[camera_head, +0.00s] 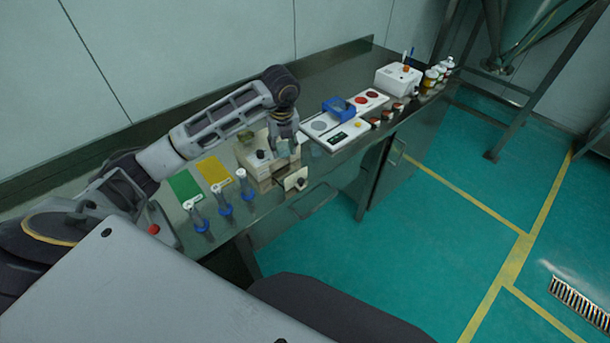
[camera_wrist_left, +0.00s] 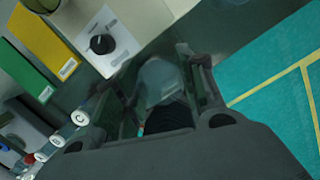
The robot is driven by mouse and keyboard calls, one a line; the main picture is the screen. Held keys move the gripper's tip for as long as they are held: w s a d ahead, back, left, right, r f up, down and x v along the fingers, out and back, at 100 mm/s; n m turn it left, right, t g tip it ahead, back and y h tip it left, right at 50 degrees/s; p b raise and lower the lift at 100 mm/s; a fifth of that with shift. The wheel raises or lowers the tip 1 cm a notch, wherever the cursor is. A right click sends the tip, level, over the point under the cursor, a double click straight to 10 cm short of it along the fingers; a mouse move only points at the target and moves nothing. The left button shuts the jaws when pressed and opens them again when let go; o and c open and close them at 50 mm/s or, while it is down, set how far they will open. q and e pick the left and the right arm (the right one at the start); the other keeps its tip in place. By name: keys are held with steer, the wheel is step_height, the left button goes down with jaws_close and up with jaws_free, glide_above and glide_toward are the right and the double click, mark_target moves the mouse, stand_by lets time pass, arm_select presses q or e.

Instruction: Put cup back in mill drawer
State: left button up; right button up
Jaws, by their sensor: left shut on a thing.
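My left gripper (camera_head: 285,137) points down over the right side of the beige mill (camera_head: 249,158) on the dark bench. It is shut on a pale translucent cup (camera_wrist_left: 158,78), which shows between its fingers in the left wrist view. The mill's body and dark dial (camera_wrist_left: 102,44) lie up and left of the cup there. In the head view the mill drawer (camera_head: 296,179), with a dark knob on its front, stands out at the mill's front right. The drawer's inside is mostly hidden. My right gripper is not in view.
Three clear tubes with blue bases, one of them here (camera_head: 225,199), stand left of the mill. Green (camera_head: 185,185) and yellow (camera_head: 213,170) panels lie behind them. A white control panel with a blue device (camera_head: 339,109) is to the right, with several bottles (camera_head: 437,73) farther along.

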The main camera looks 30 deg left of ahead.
arm_select(q)
steer(key=shift+w+d, duration=0.2)
steer(key=shift+d, duration=0.1)
steer(key=shift+f, duration=0.4)
glide_above(288, 175)
step_height(288, 175, down, 4)
steer(key=shift+a+f+p, duration=0.1)
steer(key=shift+f+p, duration=0.05)
steer(key=shift+p, duration=0.3)
steer(key=shift+f, duration=0.5)
steer(key=shift+f, duration=0.1)
